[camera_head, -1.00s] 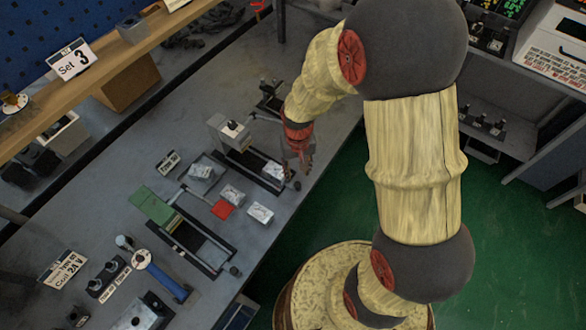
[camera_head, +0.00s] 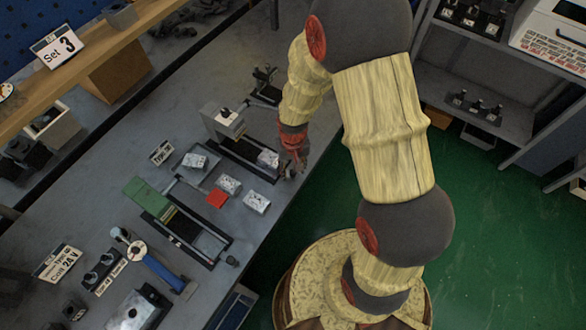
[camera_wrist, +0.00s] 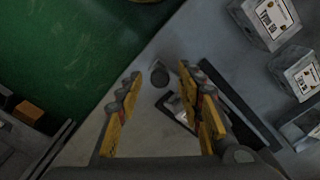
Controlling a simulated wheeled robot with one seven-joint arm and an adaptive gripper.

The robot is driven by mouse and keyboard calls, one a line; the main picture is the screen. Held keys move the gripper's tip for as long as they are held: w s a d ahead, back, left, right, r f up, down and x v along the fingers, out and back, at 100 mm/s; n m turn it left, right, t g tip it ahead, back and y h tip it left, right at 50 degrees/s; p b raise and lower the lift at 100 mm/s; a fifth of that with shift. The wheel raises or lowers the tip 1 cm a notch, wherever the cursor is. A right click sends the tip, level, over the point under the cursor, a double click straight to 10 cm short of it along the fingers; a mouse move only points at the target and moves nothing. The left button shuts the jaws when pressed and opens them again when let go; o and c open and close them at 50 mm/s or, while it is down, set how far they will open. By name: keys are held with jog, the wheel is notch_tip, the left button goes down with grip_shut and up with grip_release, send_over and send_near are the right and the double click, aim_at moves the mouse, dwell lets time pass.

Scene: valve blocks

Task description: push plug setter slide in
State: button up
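The plug setter appears to be the device with a light grey upright head (camera_head: 222,121) and a dark rail (camera_head: 244,157) running toward the table's front edge. A small light block (camera_head: 267,158), possibly the slide, sits near the rail's front end. My gripper (camera_head: 289,170) is low beside that end; contact cannot be told. In the wrist view my gripper (camera_wrist: 158,108) is open, its yellow fingers apart. A dark round knob (camera_wrist: 159,75) shows beyond and between the fingertips. The dark rail also shows in the wrist view (camera_wrist: 240,108), partly hidden by the right finger.
Light labelled valve blocks (camera_head: 229,185) and a red piece (camera_head: 216,198) lie left of the rail. A green-plated fixture (camera_head: 147,196) and a blue-handled tool (camera_head: 164,271) are farther left. The table (camera_head: 297,197) ends just in front of the gripper; green floor (camera_head: 490,220) lies beyond.

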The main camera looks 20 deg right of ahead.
jog(key=shift+c, duration=1.2)
grip_shut()
